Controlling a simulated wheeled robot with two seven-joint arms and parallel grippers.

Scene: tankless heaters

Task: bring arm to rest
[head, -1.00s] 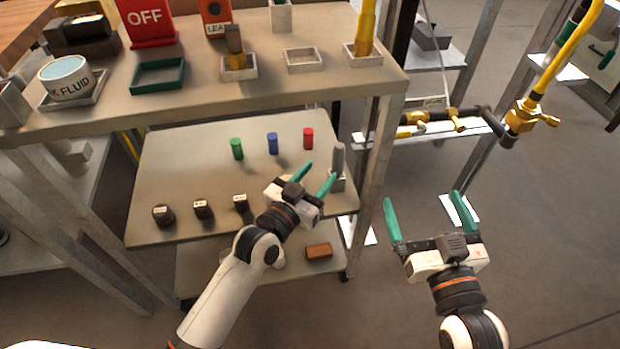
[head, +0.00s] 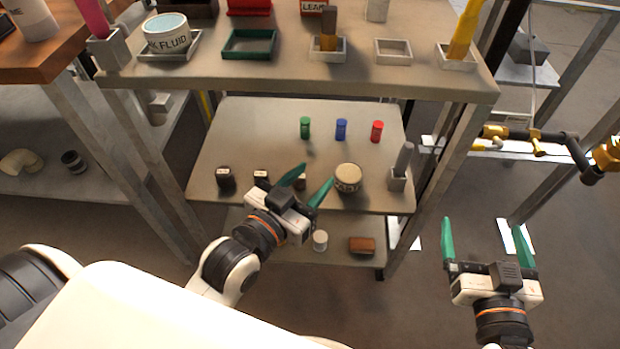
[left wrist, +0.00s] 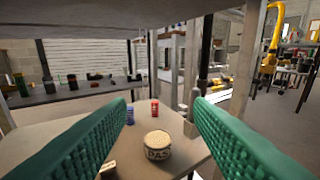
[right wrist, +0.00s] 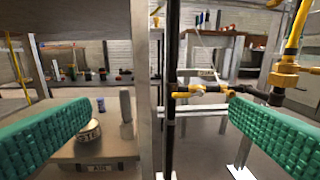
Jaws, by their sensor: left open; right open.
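My left gripper (head: 306,187) is open and empty in the head view, in front of the cart's middle shelf (head: 235,150). A round tan-lidded tin (head: 347,178) stands on that shelf just right of its fingertips. The tin also shows between and beyond the open green fingers in the left wrist view (left wrist: 158,145). My right gripper (head: 489,243) is open and empty, out over the floor to the right of the cart. In the right wrist view its fingers are spread wide, with a cart post (right wrist: 142,80) between them and beyond.
Green (head: 305,128), blue (head: 341,129) and red (head: 377,131) cylinders stand on the middle shelf. A grey holder (head: 398,178) is at its right. The top shelf (head: 300,78) overhangs. Brass-fitted pipework (head: 540,140) is at right.

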